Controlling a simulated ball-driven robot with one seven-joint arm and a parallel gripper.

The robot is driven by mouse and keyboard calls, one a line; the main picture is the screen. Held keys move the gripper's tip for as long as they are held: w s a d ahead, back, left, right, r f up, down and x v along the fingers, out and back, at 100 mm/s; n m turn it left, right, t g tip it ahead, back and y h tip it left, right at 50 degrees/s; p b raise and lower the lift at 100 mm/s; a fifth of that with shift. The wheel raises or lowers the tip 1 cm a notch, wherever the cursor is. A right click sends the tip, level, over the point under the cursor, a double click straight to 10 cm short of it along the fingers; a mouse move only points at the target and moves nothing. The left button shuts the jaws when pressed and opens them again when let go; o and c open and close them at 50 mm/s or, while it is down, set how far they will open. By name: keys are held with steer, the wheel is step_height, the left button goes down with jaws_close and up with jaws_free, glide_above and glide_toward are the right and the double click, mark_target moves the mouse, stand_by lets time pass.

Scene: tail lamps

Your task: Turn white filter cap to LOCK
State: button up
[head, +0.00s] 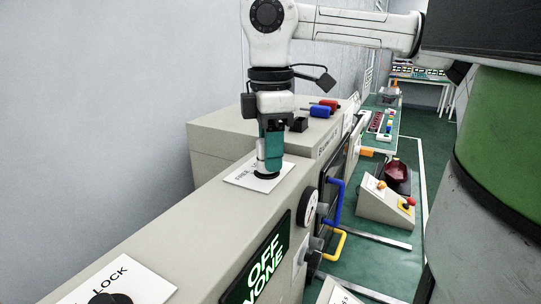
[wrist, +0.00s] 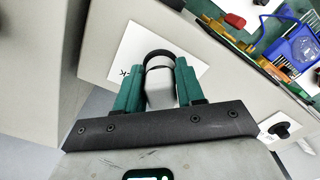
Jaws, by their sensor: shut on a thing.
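The white filter cap (wrist: 160,88) sits between the two teal fingers of my gripper (wrist: 157,74) in the wrist view. A dark round base (wrist: 157,54) shows at its far end. In the head view my gripper (head: 270,157) points down at a white label card (head: 238,177) on top of the long beige cabinet. The white cap (head: 261,166) shows only partly there, above its black base (head: 266,176). My gripper is shut on the cap. The card's printing is partly hidden, so I cannot tell which mark the cap faces.
A second card reading LOCK (head: 136,282) with a black knob (head: 110,298) lies at the front left. A green-lit OFF NONE display (head: 263,262), a gauge (head: 308,208) and blue (head: 337,203) and yellow (head: 335,244) handles are on the cabinet front. A wall stands behind.

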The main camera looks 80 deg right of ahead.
steer(key=shift+m, duration=0.4)
steer(key=o, duration=1.2)
step_height(320, 180, up, 11)
steer(key=p, duration=0.5)
steer(key=shift+f, duration=0.15)
